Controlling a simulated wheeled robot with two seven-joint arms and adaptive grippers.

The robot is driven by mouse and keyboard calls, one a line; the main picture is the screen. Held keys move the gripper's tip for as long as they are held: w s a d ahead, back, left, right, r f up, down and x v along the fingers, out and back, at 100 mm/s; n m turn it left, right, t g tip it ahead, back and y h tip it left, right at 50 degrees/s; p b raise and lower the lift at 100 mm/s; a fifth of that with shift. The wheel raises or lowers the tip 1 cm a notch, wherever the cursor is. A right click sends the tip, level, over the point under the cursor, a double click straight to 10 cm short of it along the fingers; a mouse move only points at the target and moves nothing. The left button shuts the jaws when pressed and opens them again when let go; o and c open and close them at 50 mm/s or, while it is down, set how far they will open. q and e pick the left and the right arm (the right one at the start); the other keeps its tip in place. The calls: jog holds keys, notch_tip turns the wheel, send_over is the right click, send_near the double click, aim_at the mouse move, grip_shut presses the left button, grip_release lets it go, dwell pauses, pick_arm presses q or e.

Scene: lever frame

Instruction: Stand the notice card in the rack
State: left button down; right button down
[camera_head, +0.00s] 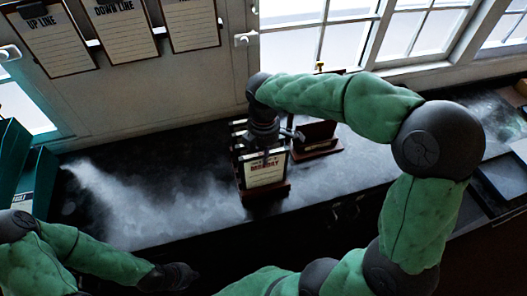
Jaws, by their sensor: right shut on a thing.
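A pale notice card (265,174) with the word MONDAY and a dark border stands nearly upright at the wooden rack (268,192) on the dark counter. Its lower edge is at the rack's reddish-brown base; I cannot tell whether it is fully seated. My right gripper (268,146) reaches down from above and is shut on the card's top edge, hiding part of it. My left gripper (188,277) is low in the picture, in front of the counter and away from the rack. It is dark, and its fingers are hard to make out.
A second wooden stand (317,138) is close behind the rack on the right. Clipboards (121,30) hang on the wall at upper left. Teal boxes (38,180) stand at the left end. A dark tray (500,175) lies at right. The counter left of the rack is clear.

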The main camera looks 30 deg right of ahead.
jog(key=c, duration=1)
grip_release()
notch_tip(320, 180, up, 12)
